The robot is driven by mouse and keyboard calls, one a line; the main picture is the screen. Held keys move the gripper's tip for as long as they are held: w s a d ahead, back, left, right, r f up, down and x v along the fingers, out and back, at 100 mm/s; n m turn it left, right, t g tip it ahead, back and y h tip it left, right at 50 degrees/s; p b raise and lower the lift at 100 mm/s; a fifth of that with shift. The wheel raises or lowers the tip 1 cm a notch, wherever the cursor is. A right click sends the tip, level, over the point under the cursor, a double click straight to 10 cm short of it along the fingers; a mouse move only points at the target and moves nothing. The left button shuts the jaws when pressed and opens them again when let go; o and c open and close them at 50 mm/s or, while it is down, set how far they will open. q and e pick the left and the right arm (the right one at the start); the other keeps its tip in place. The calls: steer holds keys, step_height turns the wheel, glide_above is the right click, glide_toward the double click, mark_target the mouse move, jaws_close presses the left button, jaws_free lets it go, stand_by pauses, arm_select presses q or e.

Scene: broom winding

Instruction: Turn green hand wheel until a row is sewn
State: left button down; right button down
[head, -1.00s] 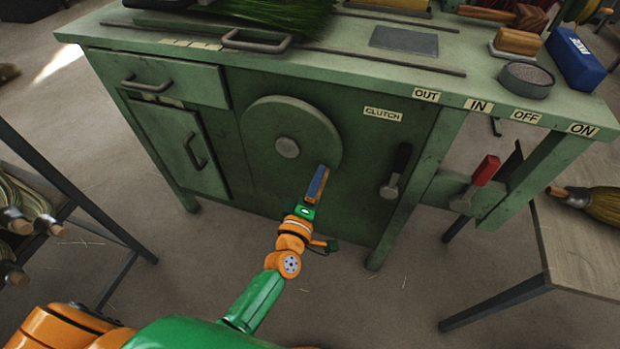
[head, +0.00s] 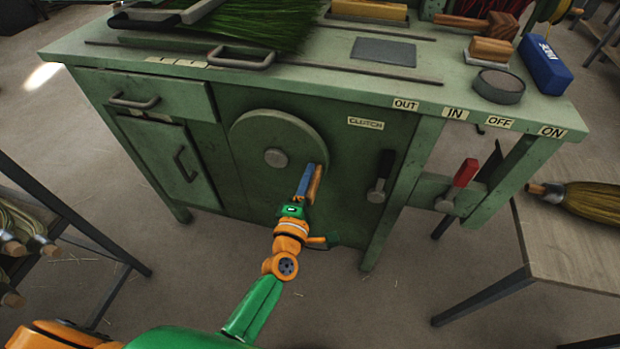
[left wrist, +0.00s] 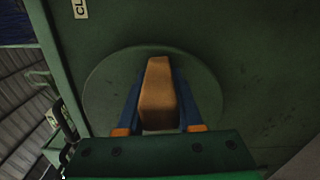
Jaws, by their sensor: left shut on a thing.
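The green hand wheel (head: 258,135) is a round disc with a grey hub on the front of the green machine bench. Its wooden handle (head: 315,184) sits at the wheel's lower right edge. My left gripper (head: 307,178) is at that edge, with its blue fingers shut on the handle. In the left wrist view the tan handle (left wrist: 157,95) stands between the two blue fingers (left wrist: 158,100), with the wheel (left wrist: 100,90) behind it. The clutch lever (head: 377,180) hangs to the right of the wheel, under the CLUTCH label (head: 365,123). My right gripper is not in view.
A red-handled lever (head: 459,184) is at the bench's right end. Green bristles (head: 255,25), a round grey dish (head: 498,86) and a blue block (head: 545,64) are on the bench top. A side table (head: 575,240) with a broom stands right, a rack (head: 75,235) left.

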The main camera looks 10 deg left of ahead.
arm_select(q)
steer(key=shift+a, duration=0.1)
steer(key=c, duration=0.6)
jaws_free()
steer(key=shift+o, duration=0.2)
steer(key=s, duration=0.7)
steer(key=shift+a+p, duration=0.15)
steer(key=shift+p, duration=0.15)
